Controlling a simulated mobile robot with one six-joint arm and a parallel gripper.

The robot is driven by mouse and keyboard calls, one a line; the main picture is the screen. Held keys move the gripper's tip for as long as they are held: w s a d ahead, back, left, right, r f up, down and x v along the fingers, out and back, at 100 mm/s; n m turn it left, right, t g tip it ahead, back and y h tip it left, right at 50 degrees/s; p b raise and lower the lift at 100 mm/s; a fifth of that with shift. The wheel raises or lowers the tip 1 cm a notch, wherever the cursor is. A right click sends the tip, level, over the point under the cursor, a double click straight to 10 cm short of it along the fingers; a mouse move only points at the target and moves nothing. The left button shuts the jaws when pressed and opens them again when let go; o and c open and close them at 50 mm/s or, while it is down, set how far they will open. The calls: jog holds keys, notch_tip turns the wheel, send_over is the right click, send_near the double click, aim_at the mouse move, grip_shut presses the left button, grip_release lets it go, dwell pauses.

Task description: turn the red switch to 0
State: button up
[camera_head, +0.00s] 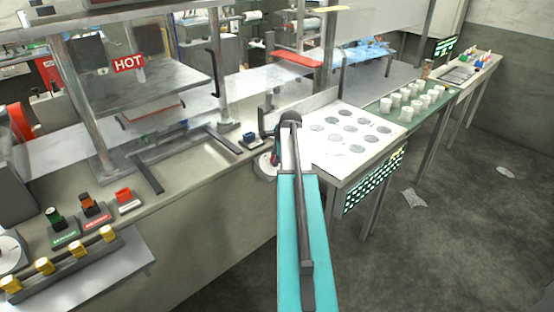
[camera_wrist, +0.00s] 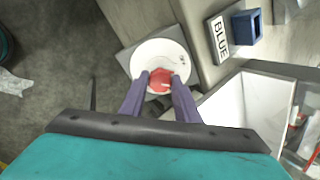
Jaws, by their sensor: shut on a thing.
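The red switch is a round red knob (camera_wrist: 160,79) in the middle of a round white dial (camera_wrist: 172,54), seen in the wrist view. My gripper (camera_wrist: 159,76) has one finger on each side of the knob and is shut on it. Small dark marks show on the dial's rim at the right, too small to read. In the head view the white dial (camera_head: 264,166) sits at the counter's edge, and my arm and gripper (camera_head: 276,150) hide most of the knob.
A blue block (camera_wrist: 247,27) stands beside a "BLUE" label (camera_wrist: 218,39), right of the dial. A white-topped table (camera_head: 350,140) with grey discs stands right of my arm. Coloured switches (camera_head: 90,207) stand on the counter at left. The floor at right is mostly clear.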

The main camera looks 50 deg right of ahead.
jog(key=n+b, duration=0.2)
jog(key=n, duration=0.4)
jog(key=shift+a+f+n+t, duration=0.1)
jog(key=shift+n+t, duration=0.2)
jog(key=shift+n, duration=0.1)
jog(key=shift+s, duration=0.1)
jog(key=o, duration=1)
jog(key=shift+o, duration=0.2)
jog(key=b+v, duration=0.2)
jog(key=v, duration=1.1)
jog(key=shift+s+a+r, duration=0.2)
jog(key=shift+a+r, duration=0.05)
jog(key=shift+r, duration=0.1)
